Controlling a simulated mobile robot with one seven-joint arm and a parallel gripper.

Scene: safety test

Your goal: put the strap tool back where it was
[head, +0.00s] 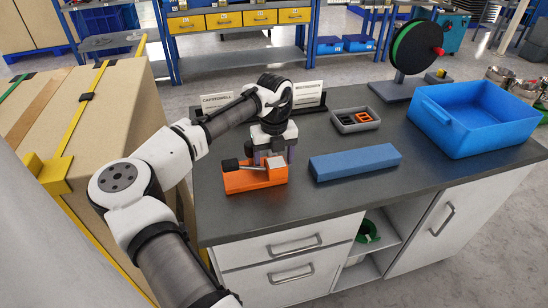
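An orange tool with a black knob and a metal part on top, which looks like the strap tool (256,181), rests on the dark worktop near its front left edge. My gripper (272,157) points down just behind and above this tool. Its two grey fingers stand apart, one on each side of the tool's upper part. Whether they touch the tool, or are clear of it, I cannot tell, because the tool's body hides the fingertips.
A blue block (355,162) lies right of the tool. Behind it are a small grey tray (342,128) with orange and black parts and two label signs (308,93). A blue bin (500,135) and a reel (414,48) stand right. Strapped cardboard boxes (95,120) stand left.

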